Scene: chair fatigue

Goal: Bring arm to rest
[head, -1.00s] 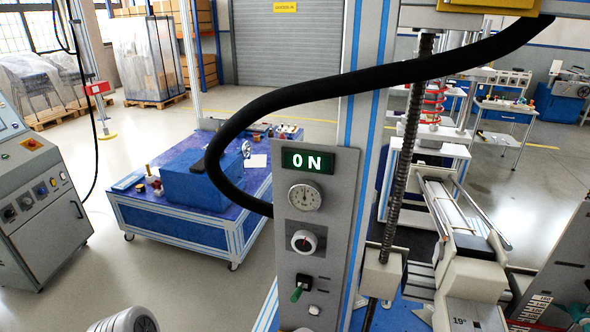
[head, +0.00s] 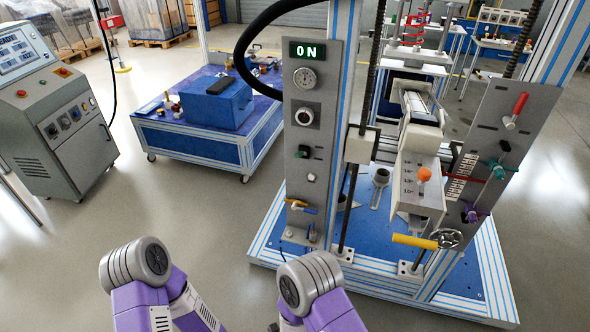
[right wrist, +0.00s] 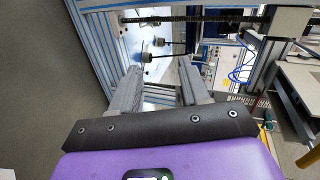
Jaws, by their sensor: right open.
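My two purple and grey arms show at the bottom of the head view, on the floor side of the test rig (head: 300,215). Neither gripper's fingers show there. In the right wrist view my right gripper (right wrist: 158,92) is open, with two grey fingers apart and nothing between them. Beyond the fingers are dark rods with round ends and the rig's blue and white frame.
A grey control cabinet (head: 58,130) stands at the left. A wheeled blue table (head: 190,140) with a blue box (head: 217,103) stands behind. The rig's blue base (head: 380,240) spreads to the right. The floor at lower left is clear.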

